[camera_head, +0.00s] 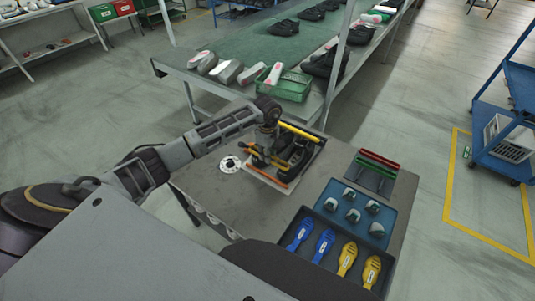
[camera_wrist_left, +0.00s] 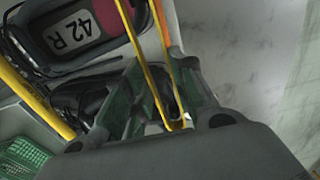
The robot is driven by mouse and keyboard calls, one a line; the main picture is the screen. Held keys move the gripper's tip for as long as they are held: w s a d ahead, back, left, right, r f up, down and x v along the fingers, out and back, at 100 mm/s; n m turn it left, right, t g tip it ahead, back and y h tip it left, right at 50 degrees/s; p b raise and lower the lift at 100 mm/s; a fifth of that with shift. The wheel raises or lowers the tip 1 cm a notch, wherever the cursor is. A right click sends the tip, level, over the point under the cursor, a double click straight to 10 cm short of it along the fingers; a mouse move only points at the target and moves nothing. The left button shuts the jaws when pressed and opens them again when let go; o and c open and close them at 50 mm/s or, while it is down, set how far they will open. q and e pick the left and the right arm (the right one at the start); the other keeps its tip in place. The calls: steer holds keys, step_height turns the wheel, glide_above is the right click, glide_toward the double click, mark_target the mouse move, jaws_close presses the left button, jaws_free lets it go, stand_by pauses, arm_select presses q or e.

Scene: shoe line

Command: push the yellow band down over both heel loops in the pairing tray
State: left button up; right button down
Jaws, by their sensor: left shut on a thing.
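The yellow band shows in the left wrist view (camera_wrist_left: 151,75) as a long narrow loop running between the fingers of my left gripper (camera_wrist_left: 162,72). The gripper is shut on it. In the head view, my left gripper (camera_head: 263,158) points down over the pairing tray (camera_head: 253,178). A dark shoe (camera_wrist_left: 82,28) with a "42 R" label and a red inside lies in the left wrist view beside the band. The other dark shoe (camera_wrist_left: 80,97) is partly behind a finger. I cannot tell the heel loops apart or whether the band touches them. My right gripper is out of view.
Yellow (camera_head: 302,131) and orange bars edge the tray area. A white disc (camera_head: 230,164) lies left of it. Red and green bars (camera_head: 379,159), a blue tray of grey pieces (camera_head: 380,226) and a dark tray of blue and yellow insoles (camera_head: 276,239) stand to the right and front.

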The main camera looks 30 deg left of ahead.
arm_select(q)
steer(key=o, duration=0.8)
step_height(320, 180, up, 9)
steer(key=p, duration=0.4)
steer(key=shift+p, duration=0.3)
stand_by(1.6)
steer(key=shift+s+f, duration=0.1)
stand_by(0.6)
